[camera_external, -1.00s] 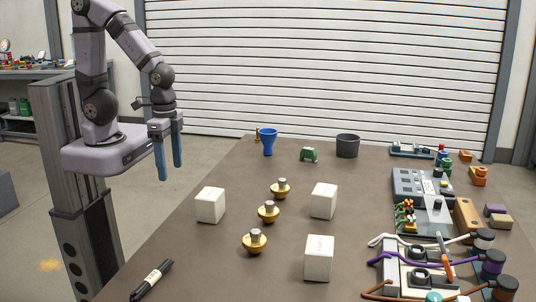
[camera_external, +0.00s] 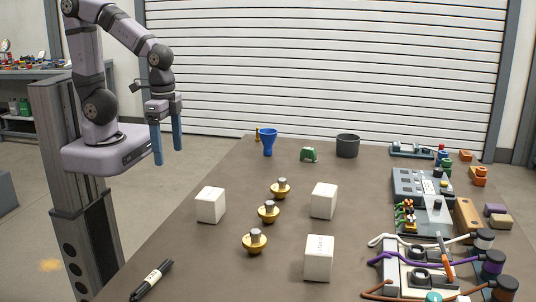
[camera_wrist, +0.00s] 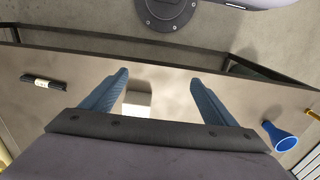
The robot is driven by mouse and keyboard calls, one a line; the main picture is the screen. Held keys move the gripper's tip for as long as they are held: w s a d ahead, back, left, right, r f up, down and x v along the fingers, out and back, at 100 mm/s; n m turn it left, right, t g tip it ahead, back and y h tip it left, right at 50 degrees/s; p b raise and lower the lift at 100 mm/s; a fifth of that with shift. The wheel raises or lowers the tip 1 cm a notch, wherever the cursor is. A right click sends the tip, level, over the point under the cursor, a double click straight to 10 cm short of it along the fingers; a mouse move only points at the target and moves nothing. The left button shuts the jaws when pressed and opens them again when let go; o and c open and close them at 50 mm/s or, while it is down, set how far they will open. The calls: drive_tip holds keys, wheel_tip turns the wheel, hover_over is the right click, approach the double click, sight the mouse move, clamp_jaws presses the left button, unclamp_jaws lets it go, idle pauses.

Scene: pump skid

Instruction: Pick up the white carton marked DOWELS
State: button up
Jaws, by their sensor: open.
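Three white cartons stand apart on the table: one at the left (camera_external: 210,205), one at the right (camera_external: 323,201) and one nearer the front (camera_external: 318,258). Faint marks show on their tops, but I cannot read which says DOWELS. My gripper (camera_external: 167,150) is open and empty, with blue fingers pointing down, beyond the table's left edge and above its height. In the wrist view, a white carton (camera_wrist: 137,103) shows between the open fingers (camera_wrist: 158,80), well beyond them and partly hidden by the gripper body.
Several brass knobs (camera_external: 268,212) stand between the cartons. A black marker (camera_external: 152,280) lies front left. A blue funnel (camera_external: 268,142), a green part (camera_external: 308,154) and a dark pot (camera_external: 347,146) stand at the back. Pump parts and hoses (camera_external: 420,255) crowd the right side.

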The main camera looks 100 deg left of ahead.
sight(319, 257)
drive_tip(key=w+d+t+b, duration=0.35)
drive_tip(key=w+d, duration=0.35)
drive_tip(key=w, duration=0.6)
drive_tip(key=w+d+r+t+h+b, duration=0.15)
drive_tip(key=w+d+t, duration=0.45)
drive_tip(key=w, duration=0.6)
drive_tip(key=w+d+f+t+y+b, duration=0.1)
drive_tip(key=w+d+t+b, duration=0.3)
drive_tip(key=w+d, duration=0.65)
drive_tip(key=shift+n+y, duration=0.4)
drive_tip(key=shift+y, duration=0.35)
drive_tip(key=w+f, duration=0.1)
drive_tip(key=f, duration=0.3)
drive_tip(key=w+a+f, duration=0.1)
drive_tip(key=f, duration=0.3)
drive_tip(key=w+a+f, duration=0.1)
drive_tip(key=f, duration=0.3)
drive_tip(key=shift+w+a+f, duration=0.1)
drive_tip(key=shift+w+a, duration=0.15)
drive_tip(key=shift+w, duration=0.1)
drive_tip(key=shift+p+x, duration=0.55)
drive_tip(key=shift+x, duration=3.1)
drive_tip(key=shift+w, duration=0.1)
drive_tip(key=c, duration=1.3)
